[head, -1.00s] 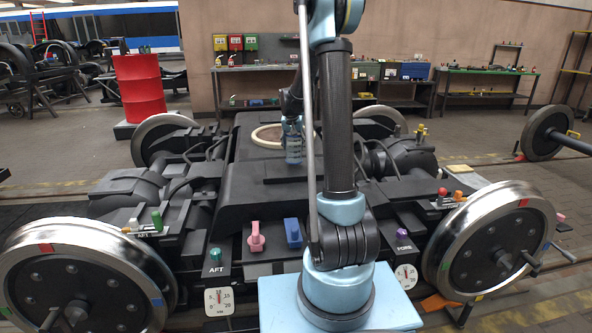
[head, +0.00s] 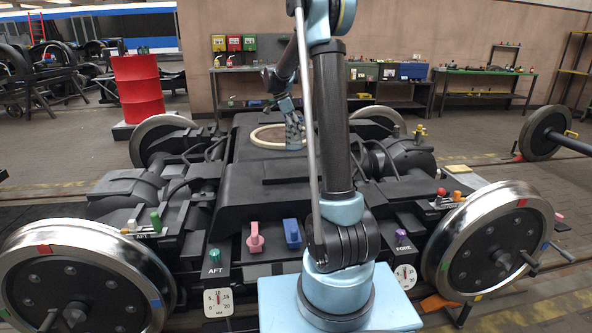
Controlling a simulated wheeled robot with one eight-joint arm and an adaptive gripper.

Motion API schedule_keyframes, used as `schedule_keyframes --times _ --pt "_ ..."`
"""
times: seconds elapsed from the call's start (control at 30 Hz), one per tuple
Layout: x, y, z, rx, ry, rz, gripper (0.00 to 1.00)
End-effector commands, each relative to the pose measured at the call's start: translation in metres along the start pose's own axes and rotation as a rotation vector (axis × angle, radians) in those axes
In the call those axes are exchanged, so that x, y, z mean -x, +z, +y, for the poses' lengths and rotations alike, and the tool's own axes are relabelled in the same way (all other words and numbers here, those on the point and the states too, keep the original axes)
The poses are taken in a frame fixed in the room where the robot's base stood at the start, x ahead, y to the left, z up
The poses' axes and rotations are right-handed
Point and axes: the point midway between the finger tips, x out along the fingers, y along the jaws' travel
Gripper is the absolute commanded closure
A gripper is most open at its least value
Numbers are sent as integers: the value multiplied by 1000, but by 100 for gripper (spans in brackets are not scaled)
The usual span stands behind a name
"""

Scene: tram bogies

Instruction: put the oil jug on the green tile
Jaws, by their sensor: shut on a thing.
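My gripper (head: 294,140) is at the top middle of the bogie, by the right side of a cream ring. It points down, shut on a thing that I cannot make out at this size. I cannot pick out the oil jug for certain. I see no green tile; it may be hidden behind my arm or the bogie.
The dark bogie (head: 238,190) fills the middle, with the cream ring (head: 255,143) on top. A pink fitting (head: 255,238) and a blue fitting (head: 292,233) are on its front. Large wheels (head: 75,280) flank it. A red drum (head: 138,90) stands behind left.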

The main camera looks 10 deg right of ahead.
Motion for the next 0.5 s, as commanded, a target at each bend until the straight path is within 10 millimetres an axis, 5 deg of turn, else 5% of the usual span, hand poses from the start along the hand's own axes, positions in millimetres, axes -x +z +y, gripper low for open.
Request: schedule_keyframes --times 0.5 --pt "-52 21 1 -26 10 0 65"
